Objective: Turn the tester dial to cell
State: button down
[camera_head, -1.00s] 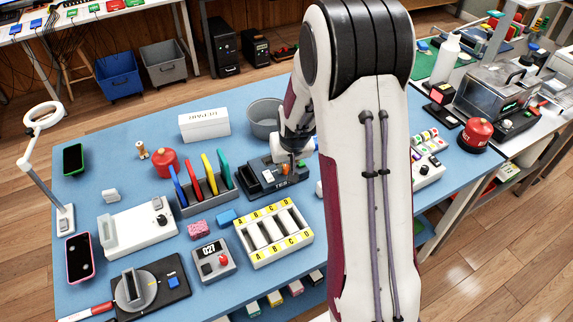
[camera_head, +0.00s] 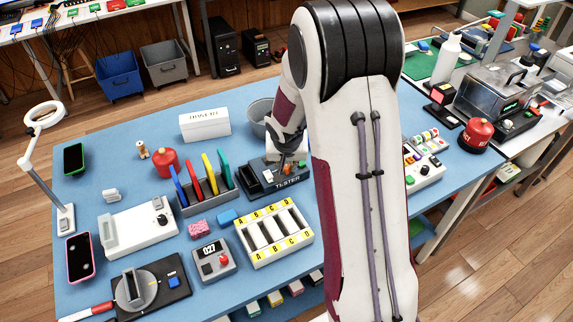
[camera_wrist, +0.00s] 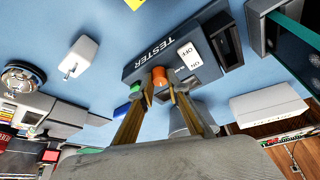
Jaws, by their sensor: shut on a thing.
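The tester (camera_head: 268,186) is a dark box on the blue table, right of the rack of coloured cards. In the wrist view the tester (camera_wrist: 146,64) carries its name, an orange knob (camera_wrist: 159,76), a green part and a white plate (camera_wrist: 190,56) marked ON and OFF. The orange knob appears to be the dial; its pointing direction and any cell mark are not readable. My gripper (camera_wrist: 157,88) has its two fingers on either side of the orange knob, shut on it. In the head view my gripper (camera_head: 284,158) is over the tester, partly hidden by my arm.
The card rack (camera_head: 207,196) stands close left of the tester. The white A–D tray (camera_head: 272,240) lies in front. A grey bin (camera_head: 259,113) and a white box (camera_head: 205,124) stand behind. My arm covers the table right of the tester.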

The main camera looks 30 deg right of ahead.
jog(key=shift+m+g+h, duration=0.4)
jog(key=shift+m+h, duration=0.1)
jog(key=shift+m, duration=1.1)
jog(key=c, duration=2)
grip_release()
jog(key=shift+w, duration=0.1)
jog(key=shift+o, duration=0.2)
jog(key=shift+a+r, duration=0.1)
jog(key=v, duration=1.1)
jog(key=shift+s+r, duration=0.2)
jog(key=shift+r, duration=0.1)
jog(key=shift+a, duration=0.15)
